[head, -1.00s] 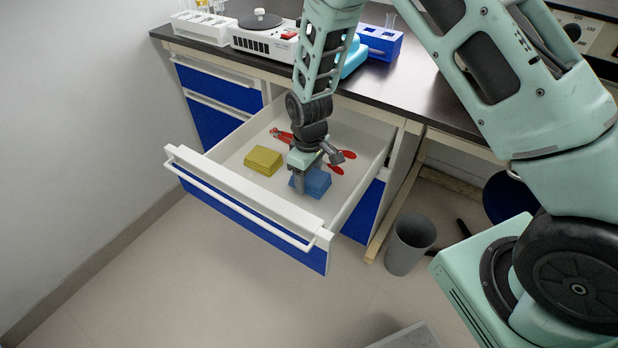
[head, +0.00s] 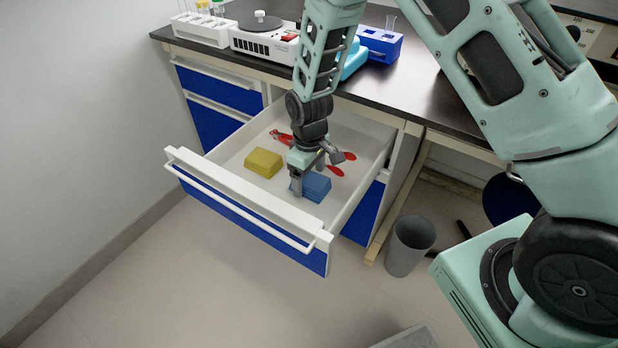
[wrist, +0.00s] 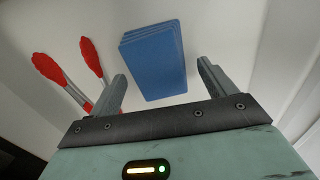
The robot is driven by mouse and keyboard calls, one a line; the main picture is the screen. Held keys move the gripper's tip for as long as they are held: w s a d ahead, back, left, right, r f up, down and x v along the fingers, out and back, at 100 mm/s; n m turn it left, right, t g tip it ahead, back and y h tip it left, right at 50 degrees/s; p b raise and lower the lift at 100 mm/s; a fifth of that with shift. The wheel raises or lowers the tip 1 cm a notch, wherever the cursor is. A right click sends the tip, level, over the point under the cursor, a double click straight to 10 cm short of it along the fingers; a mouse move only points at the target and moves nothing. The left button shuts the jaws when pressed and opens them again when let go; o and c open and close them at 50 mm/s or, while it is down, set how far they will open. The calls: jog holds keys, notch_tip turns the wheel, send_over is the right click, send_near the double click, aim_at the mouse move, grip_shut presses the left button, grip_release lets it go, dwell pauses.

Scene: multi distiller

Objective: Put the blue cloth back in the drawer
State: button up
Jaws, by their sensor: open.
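The blue cloth (head: 315,187) is a folded stack lying on the floor of the open drawer (head: 225,150), near its right side. In the wrist view the blue cloth (wrist: 155,60) lies ahead of the fingers, in line with the gap between them. My gripper (head: 308,183) is inside the drawer, just above and at the cloth, and its fingers partly hide it. In the wrist view my gripper (wrist: 162,85) has its fingers apart with nothing held between them.
A yellow folded cloth (head: 263,163) lies to the left in the drawer. Red-handled tongs (head: 335,170) lie behind, also in the wrist view (wrist: 62,75). The drawer's front wall (head: 245,205) and side walls surround my gripper. A grey bin (head: 410,245) stands right.

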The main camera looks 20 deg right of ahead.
aim_at(309, 180)
notch_tip(309, 180, up, 10)
jog(key=p, duration=0.1)
jog(key=s+a+r+y, duration=0.1)
jog(key=s+a+r, duration=0.6)
jog(key=s+r, duration=0.5)
jog(key=s+d+r, duration=0.1)
jog(key=s+r, duration=0.1)
jog(key=s, duration=1.3)
jog(key=shift+r, duration=0.4)
jog(key=shift+s, duration=0.1)
notch_tip(309, 180, up, 14)
jog(key=p, duration=1.4)
jog(key=shift+f, duration=0.15)
